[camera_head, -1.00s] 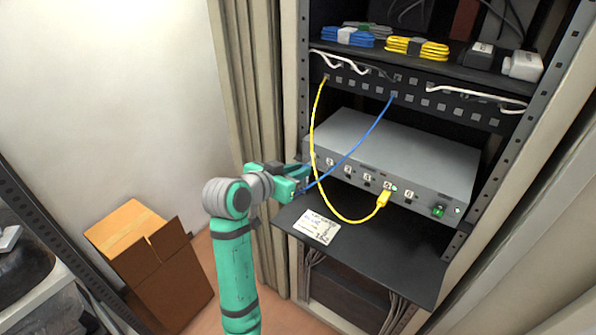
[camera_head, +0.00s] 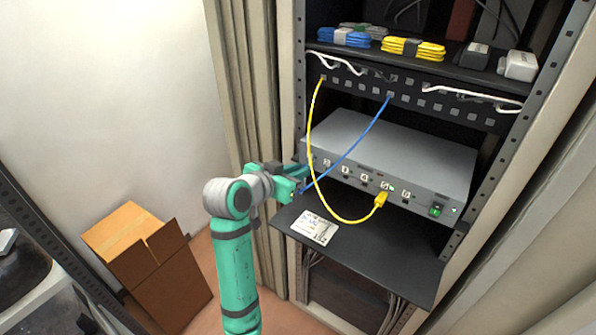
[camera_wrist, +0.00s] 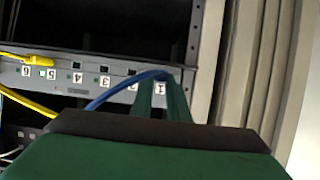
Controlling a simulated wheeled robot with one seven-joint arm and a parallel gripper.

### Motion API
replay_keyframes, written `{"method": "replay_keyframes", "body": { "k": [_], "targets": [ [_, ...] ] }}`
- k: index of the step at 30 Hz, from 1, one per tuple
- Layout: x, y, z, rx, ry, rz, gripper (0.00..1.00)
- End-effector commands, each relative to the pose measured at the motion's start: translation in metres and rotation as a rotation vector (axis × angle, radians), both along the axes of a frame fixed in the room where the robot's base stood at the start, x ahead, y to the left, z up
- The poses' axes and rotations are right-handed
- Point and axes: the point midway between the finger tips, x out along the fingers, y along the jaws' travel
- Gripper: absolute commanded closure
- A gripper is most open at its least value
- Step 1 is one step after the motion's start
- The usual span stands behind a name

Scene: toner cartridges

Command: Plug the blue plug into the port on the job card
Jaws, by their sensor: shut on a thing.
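The job card (camera_head: 314,228) lies on the black shelf below the grey switch; its writing is too small to read. The switch (camera_head: 395,150) has a row of numbered ports along its front. My gripper (camera_head: 303,181) is at the front's left end and hides part of it. It is shut on the blue plug, which the fingers hide. The blue cable (camera_head: 350,150) runs from the gripper up to the patch panel. In the wrist view the picture is inverted; my fingers (camera_wrist: 163,88) frame the label 1, and the blue cable (camera_wrist: 110,92) bends left from them.
A yellow plug (camera_head: 381,199) sits in port 5, its cable looping up to the patch panel (camera_head: 440,103) and hanging in front of the switch. The black shelf (camera_head: 385,245) juts out below. Coiled cables lie above. A cardboard box (camera_head: 150,260) stands on the floor at left.

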Motion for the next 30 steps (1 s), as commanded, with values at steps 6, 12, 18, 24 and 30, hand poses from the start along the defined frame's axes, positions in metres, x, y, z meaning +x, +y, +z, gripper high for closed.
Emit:
{"method": "replay_keyframes", "body": {
  "k": [6,12,18,24,30],
  "targets": [
    [0.002,-0.001,0.0,0.0,0.0,0.0,1.0],
    [0.004,-0.003,0.0,-0.001,0.0,-0.002,1.0],
    [0.006,-0.005,0.0,0.0,0.0,-0.002,1.0],
    [0.008,-0.005,0.0,0.0,0.0,0.0,1.0],
    [0.01,-0.006,0.0,0.001,-0.001,0.0,1.0]
  ]
}}
